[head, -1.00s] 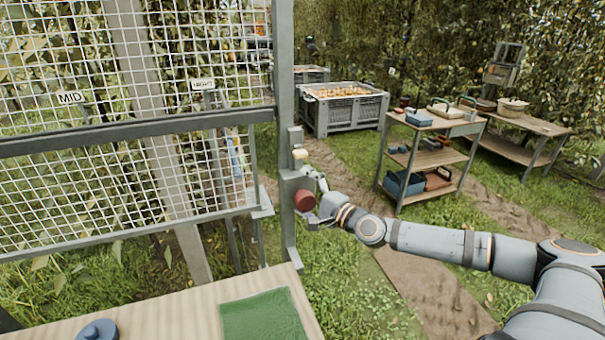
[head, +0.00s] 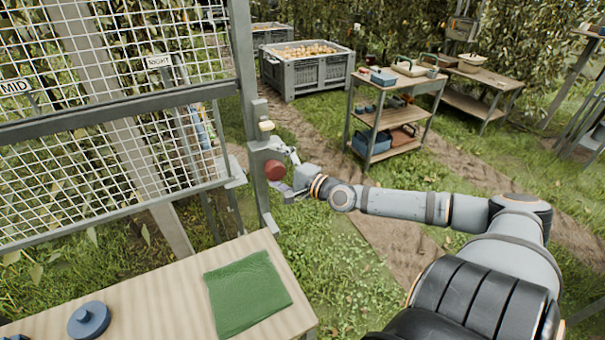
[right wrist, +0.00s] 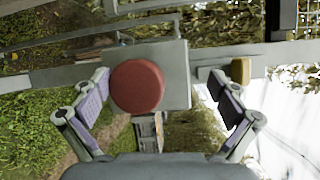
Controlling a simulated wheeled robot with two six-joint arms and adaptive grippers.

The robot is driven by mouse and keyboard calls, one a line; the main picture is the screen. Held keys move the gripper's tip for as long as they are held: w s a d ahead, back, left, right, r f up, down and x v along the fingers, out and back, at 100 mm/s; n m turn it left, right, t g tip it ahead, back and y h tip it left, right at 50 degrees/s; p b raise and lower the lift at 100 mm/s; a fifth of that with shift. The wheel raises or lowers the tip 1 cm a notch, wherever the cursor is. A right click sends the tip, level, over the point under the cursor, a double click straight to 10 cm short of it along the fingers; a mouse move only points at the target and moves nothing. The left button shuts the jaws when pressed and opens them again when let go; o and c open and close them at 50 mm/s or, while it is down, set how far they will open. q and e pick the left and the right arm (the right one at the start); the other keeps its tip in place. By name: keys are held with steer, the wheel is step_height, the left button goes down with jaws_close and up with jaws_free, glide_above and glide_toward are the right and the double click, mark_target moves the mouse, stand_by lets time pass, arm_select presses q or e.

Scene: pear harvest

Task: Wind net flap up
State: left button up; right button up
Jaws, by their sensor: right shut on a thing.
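The wire net (head: 90,165) hangs in a grey frame at the left of the head view. A winch with a round red drum (head: 275,170) and a tan crank knob (head: 267,126) sits on the grey post (head: 249,100). My right gripper (head: 287,172) is at the winch, its fingers spread wide on either side. In the right wrist view, the red drum (right wrist: 137,86) is beside the left finger and the tan knob (right wrist: 240,71) is just beyond the right finger. The exact contact on the crank is unclear. My left gripper is out of view.
A wooden table (head: 165,290) with a green cloth (head: 247,293) and a blue round object (head: 89,320) is in front. Behind stand a grey bin (head: 305,75) of pears and a shelf cart (head: 390,118). Grass and a dirt path lie between.

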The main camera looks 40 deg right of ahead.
steer(key=s+r+p, duration=0.1)
steer(key=r+p, duration=0.1)
steer(key=shift+s+p, duration=0.15)
steer(key=shift+p, duration=0.2)
arm_select(q)
step_height(320, 180, up, 11)
steer(key=s+p, duration=0.1)
steer(key=p, duration=0.6)
steer(key=shift+r+p, duration=0.15)
steer(key=shift+p, duration=0.15)
arm_select(e)
steer(key=a+v, duration=0.1)
steer(key=v, duration=1)
steer(key=shift+s+f, duration=0.15)
steer(key=shift+f, duration=0.5)
arm_select(q)
steer(key=shift+a+r, duration=0.1)
steer(key=shift+r, duration=0.05)
